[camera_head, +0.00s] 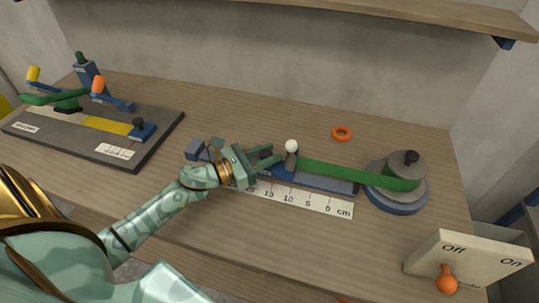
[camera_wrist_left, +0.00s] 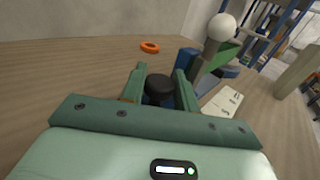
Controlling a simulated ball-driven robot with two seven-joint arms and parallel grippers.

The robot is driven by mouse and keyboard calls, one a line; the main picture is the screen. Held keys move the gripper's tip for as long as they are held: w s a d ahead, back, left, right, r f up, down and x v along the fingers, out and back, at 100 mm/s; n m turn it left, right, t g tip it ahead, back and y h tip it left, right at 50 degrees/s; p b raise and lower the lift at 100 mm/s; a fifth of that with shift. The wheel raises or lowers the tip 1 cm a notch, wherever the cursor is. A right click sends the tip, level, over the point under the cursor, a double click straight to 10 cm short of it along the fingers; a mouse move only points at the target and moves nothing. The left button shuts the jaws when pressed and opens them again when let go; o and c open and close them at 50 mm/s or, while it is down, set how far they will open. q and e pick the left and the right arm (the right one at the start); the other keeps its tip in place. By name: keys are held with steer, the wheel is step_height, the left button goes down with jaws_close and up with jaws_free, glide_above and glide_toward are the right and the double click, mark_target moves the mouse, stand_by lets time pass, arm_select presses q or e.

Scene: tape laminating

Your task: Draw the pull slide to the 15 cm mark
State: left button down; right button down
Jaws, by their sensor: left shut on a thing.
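The pull slide (camera_head: 276,172) is a blue block on a dark rail, with a white-topped post (camera_head: 291,147) beside it. My left gripper (camera_head: 268,158) is at the slide. In the left wrist view its fingers (camera_wrist_left: 160,88) are closed around a black knob (camera_wrist_left: 159,84). The gripper hides part of the rail, and I cannot read the slide's exact mark. My right gripper is not in view.
An orange ring (camera_head: 341,133) lies behind the rail. A switch box (camera_head: 468,262) marked Off and On stands at front right, with an orange lever (camera_head: 446,280). A grey board (camera_head: 150,137) with coloured fixtures is at left. A shelf (camera_head: 330,8) hangs above.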

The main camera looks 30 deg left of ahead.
arm_select(q)
steer(key=c, duration=1.1)
jaws_free()
steer(key=v, duration=1.6)
steer(key=shift+s+b, duration=0.2)
steer(key=shift+b, duration=0.1)
